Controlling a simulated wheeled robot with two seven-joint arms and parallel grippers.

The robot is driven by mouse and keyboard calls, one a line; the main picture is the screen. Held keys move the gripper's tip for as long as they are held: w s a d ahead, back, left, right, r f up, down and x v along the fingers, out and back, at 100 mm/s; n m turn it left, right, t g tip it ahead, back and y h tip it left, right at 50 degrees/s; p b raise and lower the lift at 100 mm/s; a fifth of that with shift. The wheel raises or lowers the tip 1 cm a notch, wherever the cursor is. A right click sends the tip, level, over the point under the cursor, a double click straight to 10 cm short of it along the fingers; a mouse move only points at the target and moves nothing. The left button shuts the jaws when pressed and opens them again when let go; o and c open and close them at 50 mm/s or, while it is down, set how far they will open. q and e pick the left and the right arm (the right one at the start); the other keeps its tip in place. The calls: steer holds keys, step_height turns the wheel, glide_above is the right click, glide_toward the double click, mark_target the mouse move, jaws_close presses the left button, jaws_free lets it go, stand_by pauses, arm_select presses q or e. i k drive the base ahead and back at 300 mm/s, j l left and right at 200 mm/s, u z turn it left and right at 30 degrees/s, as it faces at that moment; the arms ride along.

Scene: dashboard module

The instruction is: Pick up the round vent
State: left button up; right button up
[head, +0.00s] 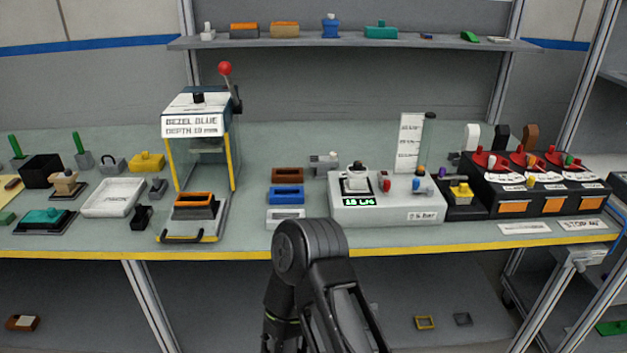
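I cannot pick out the round vent with certainty in the head view. A small white piece with a dark top (356,183) sits on the white tester (405,212), above its green display; it is too small to tell whether it is a round vent. A dark arm link of mine rises from the bottom middle, in front of the bench's front edge. No fingertips of either gripper show.
The bench (260,150) has a yellow front edge. A blue-white press (198,118) with a red-knobbed lever stands left of centre. Coloured blocks (287,194) lie beside the tester. A black unit with red discs (530,185) stands right. A shelf (350,42) runs behind.

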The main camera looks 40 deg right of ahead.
mark_target(355, 182)
steer(key=z, duration=2.45)
steer(key=k+j, duration=0.05)
